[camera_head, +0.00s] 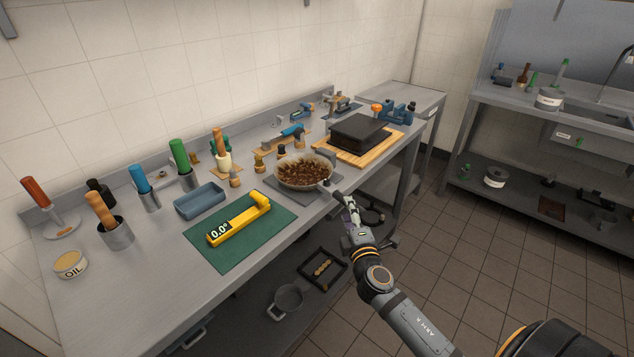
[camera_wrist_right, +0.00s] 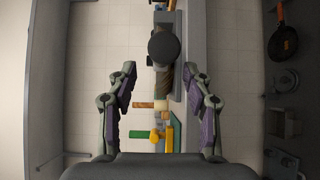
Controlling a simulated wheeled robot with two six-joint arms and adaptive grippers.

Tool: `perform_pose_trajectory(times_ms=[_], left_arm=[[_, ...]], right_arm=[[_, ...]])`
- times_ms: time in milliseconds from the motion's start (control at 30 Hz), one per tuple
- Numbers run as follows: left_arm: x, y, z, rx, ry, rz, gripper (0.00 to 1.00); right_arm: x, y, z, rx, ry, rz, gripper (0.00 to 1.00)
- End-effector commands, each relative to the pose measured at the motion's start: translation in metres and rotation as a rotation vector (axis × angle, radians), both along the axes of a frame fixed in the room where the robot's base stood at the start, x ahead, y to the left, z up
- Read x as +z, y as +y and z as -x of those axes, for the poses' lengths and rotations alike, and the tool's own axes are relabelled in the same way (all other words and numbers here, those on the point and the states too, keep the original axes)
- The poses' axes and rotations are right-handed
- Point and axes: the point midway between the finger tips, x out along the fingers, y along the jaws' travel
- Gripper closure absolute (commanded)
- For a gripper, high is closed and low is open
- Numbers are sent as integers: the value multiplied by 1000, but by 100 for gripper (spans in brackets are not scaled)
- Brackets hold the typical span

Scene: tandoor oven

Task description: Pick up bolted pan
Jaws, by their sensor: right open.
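A round pan (camera_head: 303,172) full of small brown pieces sits on a dark square plate on the metal counter. I cannot tell whether anything is bolted to it. Its short dark handle (camera_head: 327,186) points toward my right gripper. My right gripper (camera_head: 347,203) is just off the counter's front edge, close to the handle end; I cannot tell whether they touch. In the right wrist view its two fingers (camera_wrist_right: 162,72) are spread wide with nothing clearly held between them. A dark round end (camera_wrist_right: 164,46) shows beyond the fingertips there. My left gripper is out of view.
A green mat (camera_head: 240,255) with a yellow tool (camera_head: 238,220) lies left of the pan. A black block (camera_head: 357,132) on a wooden board (camera_head: 345,155) is to its right. A blue tray (camera_head: 200,201) and several handled tools line the back. A pot (camera_head: 286,301) stands on the lower shelf.

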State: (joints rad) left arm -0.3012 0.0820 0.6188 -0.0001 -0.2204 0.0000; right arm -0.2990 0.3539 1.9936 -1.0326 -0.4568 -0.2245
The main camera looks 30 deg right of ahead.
Motion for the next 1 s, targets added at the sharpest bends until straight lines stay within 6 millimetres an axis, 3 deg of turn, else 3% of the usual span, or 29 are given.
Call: perform_pose_trajectory(times_ms=[267,533,800,1000], left_arm=[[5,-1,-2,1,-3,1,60],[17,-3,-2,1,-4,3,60],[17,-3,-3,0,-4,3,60],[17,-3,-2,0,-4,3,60]], right_arm=[[1,-5,-16,0,0,-2,49],[0,-14,-58,0,1,-3,49],[-2,-16,-63,1,2,-3,49],[-2,-16,-63,1,2,-3,74]])
